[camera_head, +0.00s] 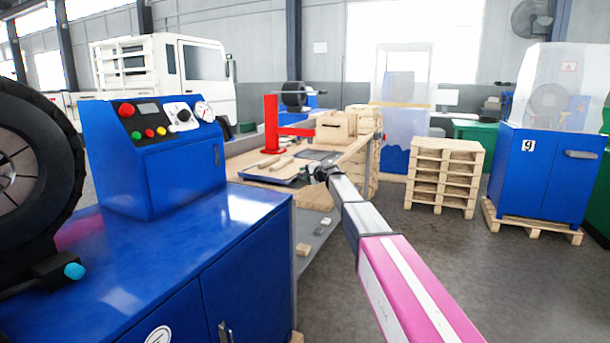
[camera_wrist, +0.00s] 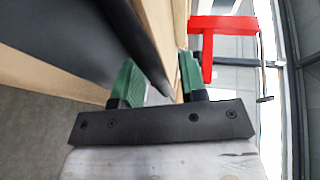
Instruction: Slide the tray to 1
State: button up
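The tray (camera_head: 291,182) is a low, dark tray lying on the wooden workbench (camera_head: 349,151) near its front edge, with light wooden pieces on or just behind it. My gripper (camera_head: 314,174) is at the tray's right end, at the end of my outstretched arm. In the wrist view the green fingers of my gripper (camera_wrist: 160,80) are apart, one on each side of a dark rim (camera_wrist: 150,45), which looks like the tray's edge. A gap seems to show beside the rim, so firm contact is not visible. No mark "1" is legible.
A red press frame (camera_head: 272,124) stands on the bench behind the tray; it also shows in the wrist view (camera_wrist: 208,55). Wooden crates (camera_head: 335,128) are farther back. A blue machine cabinet (camera_head: 150,255) fills the left foreground. Stacked pallets (camera_head: 444,175) stand right, with open floor before them.

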grip_shut()
jog(key=w+d, duration=0.3)
jog(key=w, duration=0.6)
jog(key=w+d, duration=0.4)
jog(key=w, duration=0.5)
jog(key=w+d, duration=0.3)
jog(key=w, duration=0.7)
jog(key=shift+w+d, duration=0.1)
jog(key=shift+d, duration=0.05)
grip_release()
jog(key=v, duration=1)
jog(key=shift+s+d, duration=0.25)
jog(key=shift+d, duration=0.05)
jog(key=shift+r, duration=0.1)
